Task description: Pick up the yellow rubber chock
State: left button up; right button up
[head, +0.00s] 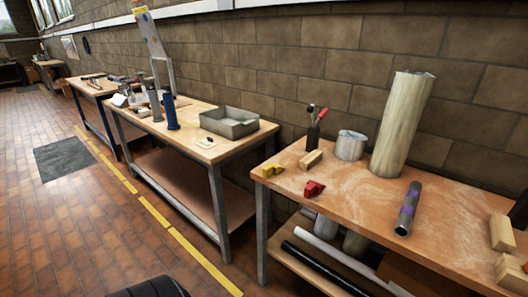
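The yellow rubber chock (271,170) is a small yellow block on the near workbench (345,215), close to its left end and front edge. A red chock of similar size (314,188) lies a little to its right, apart from it. Nothing covers the yellow chock. Neither of my grippers shows in the head view.
Behind the chocks are a wooden block (311,160), a dark tool holder (312,138), a metal can (350,146) and a tall pale cylinder (402,125). A dark tube with purple bands (407,209) lies to the right. A gap separates a second bench (180,125).

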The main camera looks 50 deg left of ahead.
aim_at(272, 168)
jog(key=u, duration=1.5)
